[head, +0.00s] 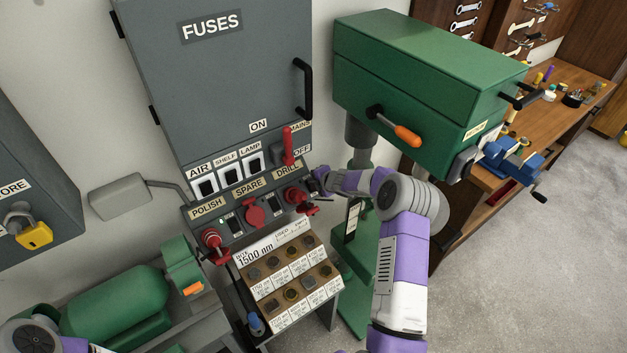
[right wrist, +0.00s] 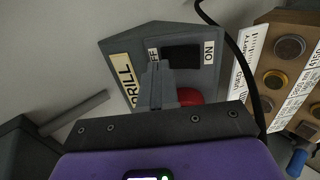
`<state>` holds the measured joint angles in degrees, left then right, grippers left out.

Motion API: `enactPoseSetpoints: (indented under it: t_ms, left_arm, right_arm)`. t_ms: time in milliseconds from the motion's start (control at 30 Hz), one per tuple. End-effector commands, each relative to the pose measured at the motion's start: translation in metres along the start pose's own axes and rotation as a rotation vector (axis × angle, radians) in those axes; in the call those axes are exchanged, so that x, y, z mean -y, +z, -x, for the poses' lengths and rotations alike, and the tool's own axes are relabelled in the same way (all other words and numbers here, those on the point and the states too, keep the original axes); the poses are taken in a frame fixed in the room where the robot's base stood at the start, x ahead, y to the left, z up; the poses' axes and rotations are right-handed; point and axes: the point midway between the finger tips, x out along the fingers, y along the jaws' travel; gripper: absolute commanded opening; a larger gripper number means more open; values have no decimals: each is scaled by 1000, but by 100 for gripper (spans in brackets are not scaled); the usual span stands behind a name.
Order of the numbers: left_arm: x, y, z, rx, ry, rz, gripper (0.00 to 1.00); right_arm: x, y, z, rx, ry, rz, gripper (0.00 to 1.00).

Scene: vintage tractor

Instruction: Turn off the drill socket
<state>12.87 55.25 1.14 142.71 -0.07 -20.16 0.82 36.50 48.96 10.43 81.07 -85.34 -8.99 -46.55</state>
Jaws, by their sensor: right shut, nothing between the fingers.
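The drill socket (head: 296,196) is a red fitting under the DRILL label at the right end of the grey socket panel. In the right wrist view its black rocker switch (right wrist: 183,57) sits between an OFF and an ON marking, with part of the red fitting (right wrist: 189,97) below. My right gripper (head: 315,178) is shut and empty, close to the drill end of the panel. In the right wrist view its closed fingers (right wrist: 154,75) overlap the OFF end of the switch plate and partly hide it. I cannot tell whether they touch the rocker. My left gripper is out of view.
The POLISH socket (head: 211,240) and SPARE socket (head: 254,212) are left of the drill one. Above are breaker switches (head: 229,171) and a red mains lever (head: 288,147). A green drill press (head: 420,85) stands right.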

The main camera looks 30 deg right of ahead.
Motion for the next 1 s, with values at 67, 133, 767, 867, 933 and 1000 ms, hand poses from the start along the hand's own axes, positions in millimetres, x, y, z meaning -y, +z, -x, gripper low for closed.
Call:
enactPoseSetpoints:
  t_ms: [67, 133, 767, 867, 933, 1000]
  left_arm:
    - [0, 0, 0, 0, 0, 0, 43]
    - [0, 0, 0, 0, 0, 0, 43]
    - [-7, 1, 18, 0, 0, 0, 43]
    - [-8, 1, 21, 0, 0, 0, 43]
    - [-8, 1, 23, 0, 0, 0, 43]
    - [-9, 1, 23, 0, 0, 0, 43]
  right_arm:
    - [0, 0, 0, 0, -1, 0, 0]
    - [0, 0, 0, 0, -1, 0, 0]
    - [-36, -7, 96, -9, 1, 10, 0]
    - [-40, -7, 111, -10, 1, 10, 0]
    - [-41, -7, 118, -10, 0, 9, 0]
    - [-42, -7, 122, -10, 0, 9, 0]
